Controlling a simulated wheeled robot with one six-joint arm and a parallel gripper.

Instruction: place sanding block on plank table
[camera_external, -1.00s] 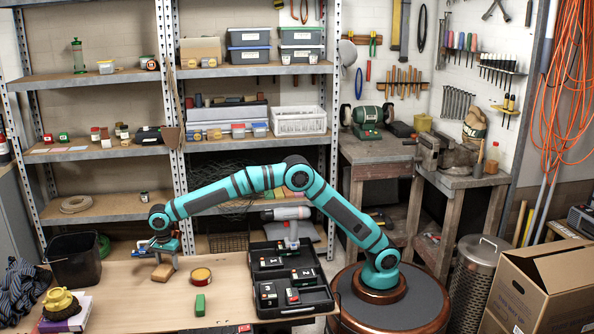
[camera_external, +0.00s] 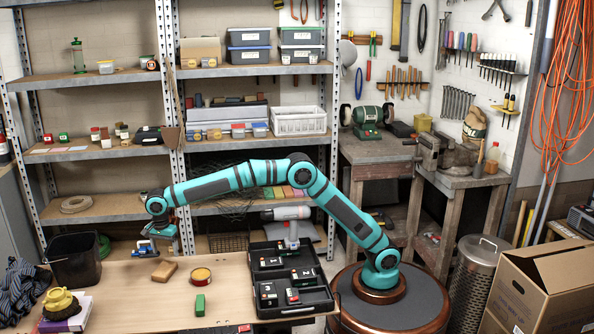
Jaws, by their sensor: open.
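The sanding block (camera_external: 165,272), which looks like a small brown block, lies flat on the plank table (camera_external: 130,300), left of the middle. My gripper (camera_external: 163,235) is above and behind it, near the table's far edge, apart from the block and open with nothing seen in it. Its fingertips are small and hard to make out.
A black open case (camera_external: 290,285) is further right. A blue tool (camera_external: 146,249) lies at the far edge. A dark bin (camera_external: 75,260) stands left.

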